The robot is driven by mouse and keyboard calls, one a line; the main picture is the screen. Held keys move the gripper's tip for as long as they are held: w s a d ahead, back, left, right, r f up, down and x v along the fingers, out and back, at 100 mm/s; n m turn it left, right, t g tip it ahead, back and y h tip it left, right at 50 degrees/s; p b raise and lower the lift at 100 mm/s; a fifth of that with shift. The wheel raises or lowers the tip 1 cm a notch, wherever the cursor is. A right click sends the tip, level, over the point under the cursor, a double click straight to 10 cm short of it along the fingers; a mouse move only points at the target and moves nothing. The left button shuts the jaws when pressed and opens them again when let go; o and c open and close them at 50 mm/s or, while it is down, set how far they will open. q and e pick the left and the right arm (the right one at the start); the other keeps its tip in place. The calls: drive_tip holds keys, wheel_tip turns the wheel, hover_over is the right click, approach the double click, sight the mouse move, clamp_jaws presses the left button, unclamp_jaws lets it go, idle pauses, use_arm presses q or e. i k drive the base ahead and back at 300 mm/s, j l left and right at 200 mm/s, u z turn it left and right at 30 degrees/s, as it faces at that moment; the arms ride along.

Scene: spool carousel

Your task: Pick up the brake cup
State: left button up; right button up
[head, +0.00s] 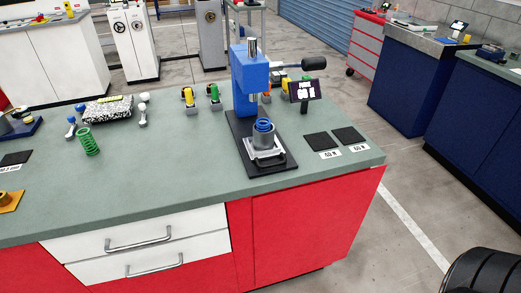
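A grey cup (264,138), which looks like the brake cup, stands upright on the light plate of a blue press (249,82). A blue ring or coil (264,125) shows in its top. The cup is below the press ram, towards the front of the press's dark base (272,168). Neither of my grippers is in view, and nothing is seen holding the cup.
The press stands on a green-topped bench (180,185). A small display (305,90) and a black knob (313,64) are beside it. Two black pads (348,135) lie to the right. A green spring (88,142) stands at left. The bench's front middle is clear.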

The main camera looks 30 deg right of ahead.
sight(262, 141)
drive_tip(key=z, duration=1.3)
